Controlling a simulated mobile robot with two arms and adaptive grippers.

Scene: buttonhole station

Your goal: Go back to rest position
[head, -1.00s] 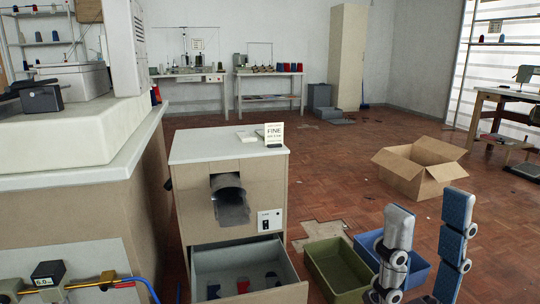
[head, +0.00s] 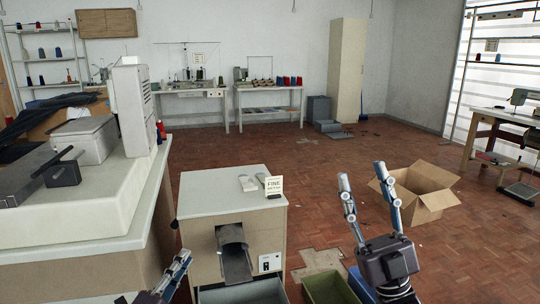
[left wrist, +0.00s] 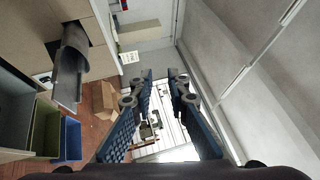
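My left gripper (head: 178,268) shows only in part at the lower left of the head view, in front of the cabinet's left side. In the left wrist view its two blue-padded fingers (left wrist: 162,75) stand apart with nothing between them. My right gripper (head: 361,174) is at the right of the head view, fingers pointing up and apart, empty. It is seen in front of the floor, left of an open cardboard box (head: 425,193).
A beige cabinet (head: 205,240) with a dark chute (head: 235,262), an open drawer (head: 245,293) and a FINE sign (head: 274,187) stands in the middle. A green bin (head: 325,288) and a blue bin (head: 361,285) are beside it. A white-topped counter (head: 85,235) fills the left.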

